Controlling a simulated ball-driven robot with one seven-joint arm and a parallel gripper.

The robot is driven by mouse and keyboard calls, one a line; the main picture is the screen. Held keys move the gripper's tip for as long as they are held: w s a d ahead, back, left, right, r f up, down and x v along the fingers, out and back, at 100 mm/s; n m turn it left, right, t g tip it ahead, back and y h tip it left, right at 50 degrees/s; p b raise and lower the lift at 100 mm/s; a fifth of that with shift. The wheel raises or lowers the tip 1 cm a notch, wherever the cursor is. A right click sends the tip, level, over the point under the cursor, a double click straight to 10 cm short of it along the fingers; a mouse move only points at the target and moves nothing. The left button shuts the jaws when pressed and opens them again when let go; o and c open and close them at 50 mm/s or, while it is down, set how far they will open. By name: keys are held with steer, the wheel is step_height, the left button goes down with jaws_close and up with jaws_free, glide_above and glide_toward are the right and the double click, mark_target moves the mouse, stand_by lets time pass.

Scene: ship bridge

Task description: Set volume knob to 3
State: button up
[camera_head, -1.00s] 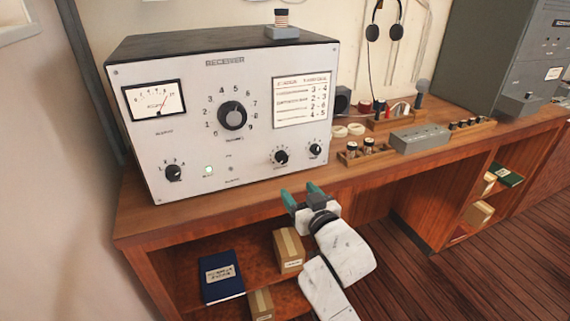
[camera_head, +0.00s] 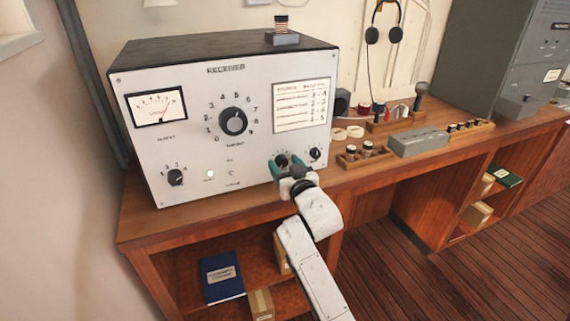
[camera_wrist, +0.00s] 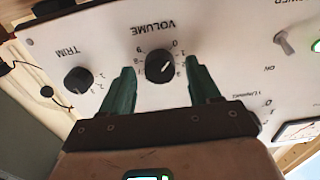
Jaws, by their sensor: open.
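The receiver (camera_head: 190,85) is a white-fronted box with a dark top, standing on the wooden desk. Its volume knob (camera_head: 281,160) is small and black, low on the right of the panel, partly behind my gripper (camera_head: 290,166). In the wrist view, where the panel appears upside down, the volume knob (camera_wrist: 160,66) lies between my two green fingers (camera_wrist: 160,68). The fingers are apart, one on either side of it, with visible gaps. A white pointer line shows on the knob. Some of its scale numbers are hidden, and I cannot read its exact setting.
The trim knob (camera_wrist: 78,80) is close beside my finger; it also shows in the head view (camera_head: 316,152). A power switch (camera_wrist: 285,42) is on the other side. The large dial (camera_head: 233,121) sits above. A printed card (camera_head: 302,105) is on the panel.

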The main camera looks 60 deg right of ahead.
steer(key=shift+c, duration=0.4)
steer(key=c, duration=0.9)
steer(key=shift+c, duration=0.2)
steer(key=shift+b, duration=0.3)
steer(key=m+b, duration=0.1)
steer(key=m, duration=0.1)
steer(key=m+b, duration=0.1)
steer(key=b, duration=0.1)
steer(key=shift+f+m, duration=0.2)
steer(key=shift+m, duration=0.2)
steer(key=m+b, duration=0.2)
steer(key=m, duration=0.2)
steer(key=shift+d+m+b, duration=0.1)
steer(key=shift+m+b, duration=0.2)
steer(key=shift+b, duration=0.1)
steer(key=m+b, duration=0.3)
steer(key=m, duration=0.2)
steer(key=shift+d+m+b, duration=0.1)
steer(key=shift+m+b, duration=0.75)
steer(key=shift+m, duration=1.25)
